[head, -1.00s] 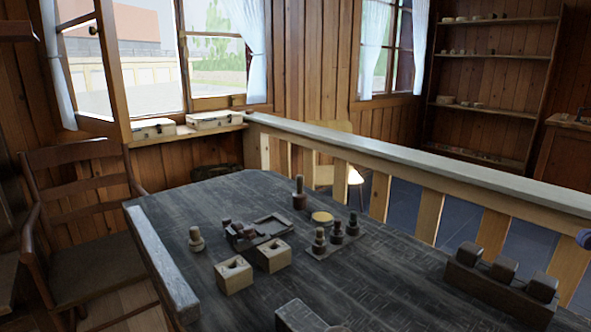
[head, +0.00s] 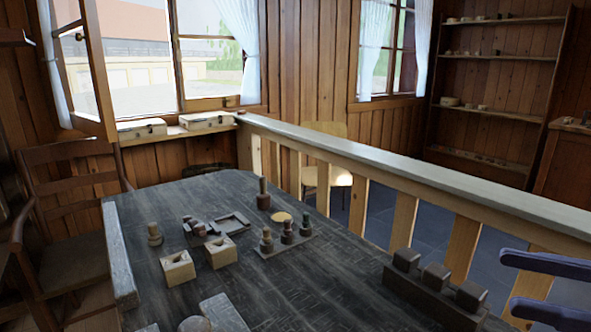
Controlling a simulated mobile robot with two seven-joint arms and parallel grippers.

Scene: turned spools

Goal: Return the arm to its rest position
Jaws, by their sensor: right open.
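My right gripper (head: 507,283) shows at the right edge of the head view as two dark purple fingers, one above the other. They are spread apart with nothing between them. It is in front of the railing and to the right of the dark rack of blocks, clear of the turned pieces. My left gripper is out of view.
Two pale blocks with holes (head: 178,268) (head: 221,252) stand near a dark tray (head: 233,223). A dark rack with block tops (head: 434,278) lies along the right side. A grey block (head: 223,314) is at the front. A wooden railing (head: 408,190) runs behind the table.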

